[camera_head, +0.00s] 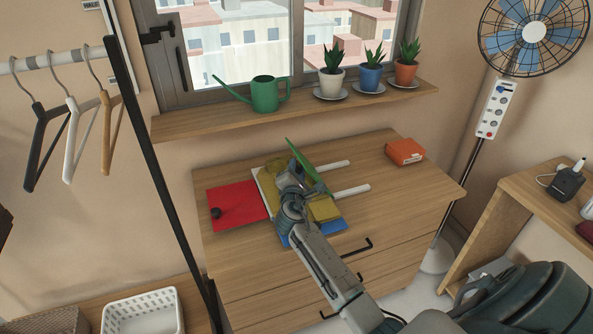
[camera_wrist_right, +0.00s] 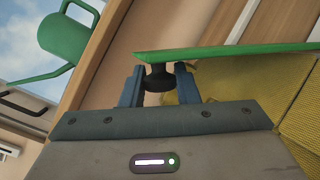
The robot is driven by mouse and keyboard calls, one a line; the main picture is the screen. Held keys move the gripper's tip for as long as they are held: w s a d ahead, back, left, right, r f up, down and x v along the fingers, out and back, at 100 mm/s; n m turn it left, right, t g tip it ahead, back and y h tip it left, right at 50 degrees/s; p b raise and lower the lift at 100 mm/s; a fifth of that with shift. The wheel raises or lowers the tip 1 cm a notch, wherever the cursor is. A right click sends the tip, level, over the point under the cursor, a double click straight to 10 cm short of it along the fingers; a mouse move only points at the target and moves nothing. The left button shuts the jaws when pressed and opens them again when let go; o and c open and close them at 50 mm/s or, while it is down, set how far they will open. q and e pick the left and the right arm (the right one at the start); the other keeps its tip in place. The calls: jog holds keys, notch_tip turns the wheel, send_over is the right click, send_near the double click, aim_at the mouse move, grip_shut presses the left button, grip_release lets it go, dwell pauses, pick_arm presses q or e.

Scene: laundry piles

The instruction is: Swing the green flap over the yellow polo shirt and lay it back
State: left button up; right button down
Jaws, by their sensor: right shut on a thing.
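The green flap (camera_head: 308,163) of the folding board stands raised and tilted above the yellow polo shirt (camera_head: 323,210). In the right wrist view the flap (camera_wrist_right: 230,50) is seen nearly edge-on, with the yellow cloth (camera_wrist_right: 300,115) to its right and below. My right gripper (camera_head: 296,172) is shut on the flap's black knob (camera_wrist_right: 158,79), between its two blue-grey fingers. The shirt lies on the board, partly hidden by my right arm and the flap. The red flap (camera_head: 236,203) lies flat at the left with its own black knob. My left gripper is not in view.
A blue flap (camera_head: 325,230) lies at the board's front. Two pale bars (camera_head: 352,190) extend right across the dresser (camera_head: 415,190). An orange box (camera_head: 405,152) sits at the back right. The windowsill (camera_head: 215,122) above holds a green watering can (camera_head: 265,95) and potted plants.

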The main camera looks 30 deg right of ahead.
aim_at(314, 173)
jog(key=shift+d+r+p, duration=0.15)
jog(key=shift+r+p, duration=0.15)
jog(key=shift+p, duration=0.1)
jog(key=d+r+m+p, duration=0.1)
jog(key=p, duration=0.1)
jog(key=d+r+m+y+p, duration=0.1)
jog(key=p, duration=0.1)
jog(key=s+d+r+m+g+p, duration=0.1)
jog(key=d+p, duration=0.1)
jog(key=shift+d+y, duration=0.1)
jog(key=shift+y, duration=0.2)
jog(key=shift+s+d+m+p, duration=0.15)
jog(key=shift+d+m+p, duration=0.15)
jog(key=shift+m+p, duration=0.1)
jog(key=shift+d+m+y, duration=0.3)
jog(key=shift+d, duration=0.05)
